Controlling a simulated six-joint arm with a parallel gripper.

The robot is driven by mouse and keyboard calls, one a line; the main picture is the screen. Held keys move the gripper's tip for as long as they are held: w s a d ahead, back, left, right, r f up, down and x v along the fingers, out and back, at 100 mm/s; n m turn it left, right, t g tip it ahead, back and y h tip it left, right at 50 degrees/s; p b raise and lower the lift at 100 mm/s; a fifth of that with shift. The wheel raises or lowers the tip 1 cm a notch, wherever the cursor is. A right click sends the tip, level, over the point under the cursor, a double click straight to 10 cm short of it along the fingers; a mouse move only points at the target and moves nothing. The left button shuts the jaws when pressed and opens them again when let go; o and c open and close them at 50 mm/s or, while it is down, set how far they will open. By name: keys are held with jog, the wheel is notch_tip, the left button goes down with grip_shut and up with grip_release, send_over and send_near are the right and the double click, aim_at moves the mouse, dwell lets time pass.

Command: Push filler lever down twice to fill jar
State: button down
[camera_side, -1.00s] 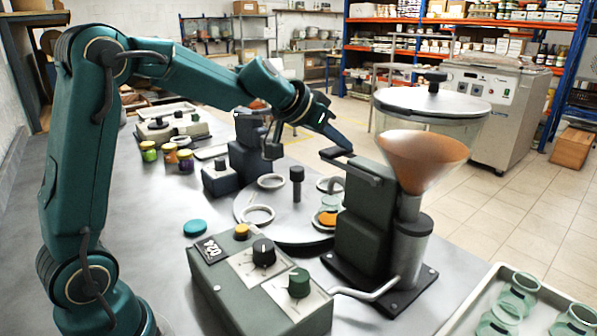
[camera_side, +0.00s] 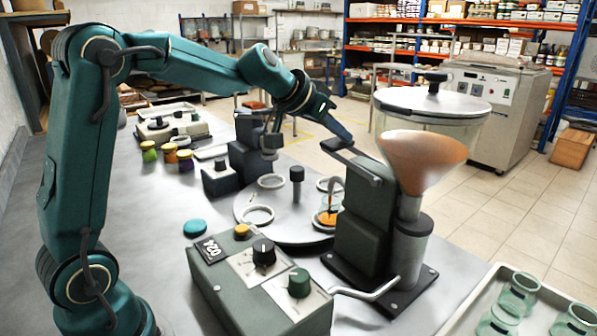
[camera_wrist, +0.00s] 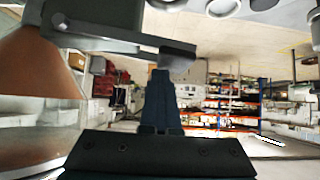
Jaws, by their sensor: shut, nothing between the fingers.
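The filler (camera_side: 365,225) stands at the right of the table with an orange-filled hopper (camera_side: 425,160), which also shows at the left of the wrist view (camera_wrist: 38,68). Its lever (camera_side: 355,160) reaches left and ends in a dark pad (camera_wrist: 178,55). My gripper (camera_side: 345,136) is shut and empty, its tips at the lever's pad; it also shows in the wrist view (camera_wrist: 162,75). Tips and pad look to be touching or nearly so. A glass jar (camera_side: 321,204) stands on the turntable below the spout, with orange filling low in it. An orange stream shows above it.
The round turntable (camera_side: 285,228) has several ring holders and a centre post. A control box (camera_side: 250,285) with knobs stands in front. A tray (camera_side: 455,318) of empty jars is at the right. Small coloured jars (camera_side: 170,153) and a teal lid (camera_side: 195,227) lie left.

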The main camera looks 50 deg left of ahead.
aim_at(335, 146)
jog(key=shift+r, duration=1.05)
jog(key=shift+f, duration=0.1)
jog(key=shift+w+d+f, duration=0.1)
jog(key=shift+d+f, duration=0.1)
jog(key=shift+f, duration=1)
jog(key=shift+a+f, duration=0.25)
jog(key=shift+f, duration=0.6)
jog(key=shift+f, duration=0.75)
dwell(0.5)
dwell(1.3)
